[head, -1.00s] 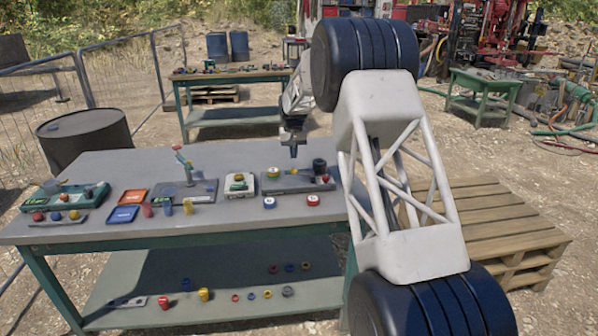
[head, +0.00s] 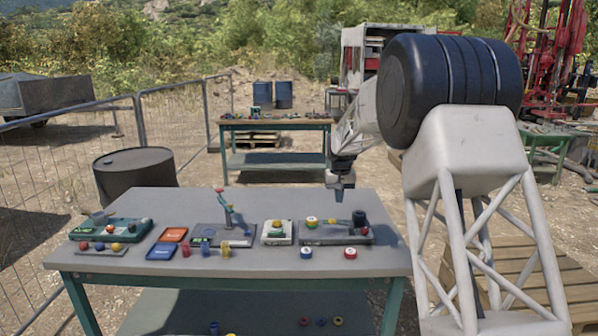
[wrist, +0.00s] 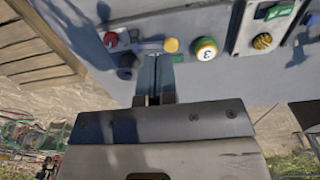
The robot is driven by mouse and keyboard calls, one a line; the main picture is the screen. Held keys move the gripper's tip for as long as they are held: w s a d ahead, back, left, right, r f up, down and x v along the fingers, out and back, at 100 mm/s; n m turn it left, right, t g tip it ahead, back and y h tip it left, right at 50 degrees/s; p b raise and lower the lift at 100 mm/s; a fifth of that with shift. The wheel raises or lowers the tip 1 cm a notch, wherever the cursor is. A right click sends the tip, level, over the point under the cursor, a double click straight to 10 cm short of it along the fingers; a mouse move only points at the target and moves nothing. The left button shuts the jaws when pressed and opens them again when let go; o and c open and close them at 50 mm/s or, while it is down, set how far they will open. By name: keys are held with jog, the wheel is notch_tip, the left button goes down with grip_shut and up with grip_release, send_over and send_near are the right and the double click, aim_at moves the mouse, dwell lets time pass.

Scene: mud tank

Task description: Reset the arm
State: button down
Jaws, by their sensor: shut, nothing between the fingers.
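My gripper (head: 339,197) hangs fingers-down from my white arm, above the right rear part of the grey-topped table (head: 330,262). In the wrist view my gripper's fingers (wrist: 154,72) are shut together with nothing between them. The fingers look clear of these things.
Blue (head: 306,252) and red (head: 350,253) round pieces lie in front. An orange tray (head: 174,234), a blue tray (head: 161,252) and a green tray (head: 105,231) are further left.

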jog(key=s+d+r, duration=0.1)
jog(key=s+r, duration=0.3)
jog(key=s, duration=0.6)
jog(key=s+d+r+t, duration=0.1)
jog(key=s+r, duration=0.3)
jog(key=s, duration=0.7)
jog(key=s+d+r, duration=0.1)
jog(key=s+r, duration=0.3)
jog(key=s, duration=0.6)
jog(key=s+f, duration=0.3)
jog(key=s, duration=1.3)
jog(key=s+d+f+t, duration=0.1)
jog(key=s+f, duration=0.2)
jog(key=s, duration=1.4)
jog(key=shift+f, duration=0.15)
jog(key=c, duration=1.8)
grip_release()
jog(key=shift+d, duration=0.1)
jog(key=shift+c, duration=0.2)
